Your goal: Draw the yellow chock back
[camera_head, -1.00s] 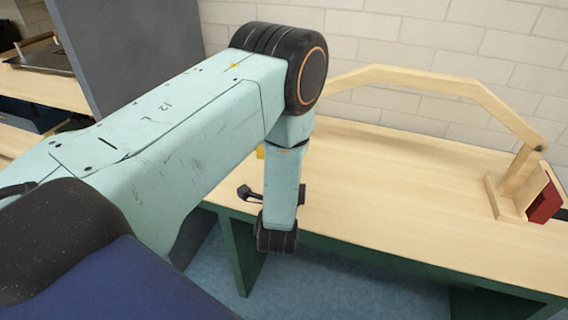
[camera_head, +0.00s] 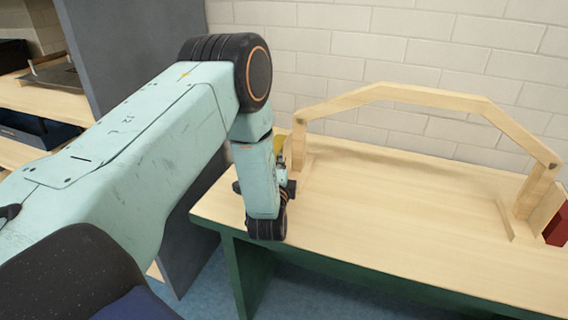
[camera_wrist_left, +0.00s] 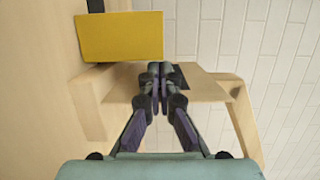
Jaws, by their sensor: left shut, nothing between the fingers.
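The yellow chock (camera_head: 279,144) shows as a small patch at the left end of the wooden bodyframe (camera_head: 400,95), partly hidden by my left arm. In the left wrist view the yellow chock (camera_wrist_left: 120,36) is a flat-faced block at the upper left. My left gripper (camera_wrist_left: 160,70) is shut and empty, its fingertips just below and right of the chock's lower right corner. I cannot tell whether they touch it. In the head view my left gripper (camera_head: 283,166) is mostly hidden behind my forearm, near the chock. My right gripper is not in view.
The bodyframe arches over a wooden bench (camera_head: 400,225) with green legs, beside a white brick wall (camera_head: 430,45). A red block (camera_head: 557,226) sits at its right end. A grey panel (camera_head: 130,45) stands at the left. The bench's front middle is clear.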

